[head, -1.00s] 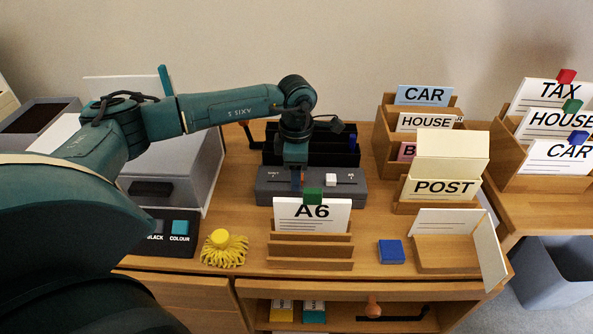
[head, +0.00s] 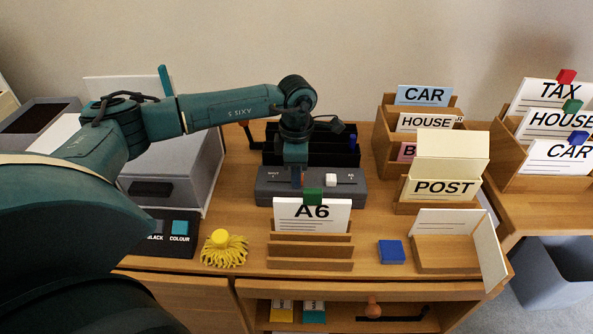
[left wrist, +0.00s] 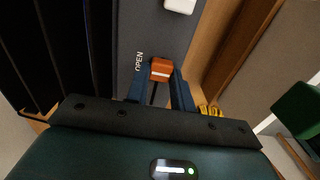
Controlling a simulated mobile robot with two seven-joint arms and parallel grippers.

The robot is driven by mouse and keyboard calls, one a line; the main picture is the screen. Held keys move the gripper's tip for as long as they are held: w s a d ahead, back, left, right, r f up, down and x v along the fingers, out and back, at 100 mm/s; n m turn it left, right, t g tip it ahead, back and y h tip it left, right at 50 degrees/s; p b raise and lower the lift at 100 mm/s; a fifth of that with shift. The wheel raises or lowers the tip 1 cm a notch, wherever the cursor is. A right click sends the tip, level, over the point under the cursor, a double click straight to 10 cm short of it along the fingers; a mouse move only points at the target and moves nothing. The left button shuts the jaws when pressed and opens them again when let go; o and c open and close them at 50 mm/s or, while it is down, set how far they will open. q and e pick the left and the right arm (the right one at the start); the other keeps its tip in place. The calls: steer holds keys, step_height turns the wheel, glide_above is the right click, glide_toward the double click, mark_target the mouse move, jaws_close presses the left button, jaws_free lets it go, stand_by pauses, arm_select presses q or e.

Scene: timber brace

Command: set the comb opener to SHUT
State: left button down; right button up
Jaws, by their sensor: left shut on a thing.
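The comb opener is a grey box (head: 262,187) on the desk, and it also shows in the left wrist view (left wrist: 130,25). An orange slider knob (left wrist: 161,69) on it sits beside the printed word OPEN in the left wrist view. My left gripper (left wrist: 161,82) reaches down from above and is shut on this orange knob, with a finger on either side. In the head view the left gripper (head: 297,178) hides most of the knob. A small label to its left is too small to read surely. The right gripper is not in view.
A white knob (head: 331,180) sits on the opener to the right of my gripper. A black tray (head: 345,157) stands behind. A wooden rack with an A6 card (head: 335,215) and green clip stands close in front. A yellow tasselled thing (head: 224,252) lies front left.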

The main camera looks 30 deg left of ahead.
mark_target(269, 181)
arm_select(q)
steer(key=s+a, duration=0.2)
steer(key=a, duration=0.1)
steer(key=s+a, duration=0.1)
steer(key=a, duration=0.1)
steer(key=shift+s+a, duration=0.15)
steer(key=shift+a, duration=0.1)
steer(key=c, duration=1.2)
jaws_free()
step_height(269, 181, up, 13)
steer(key=shift+p, duration=0.3)
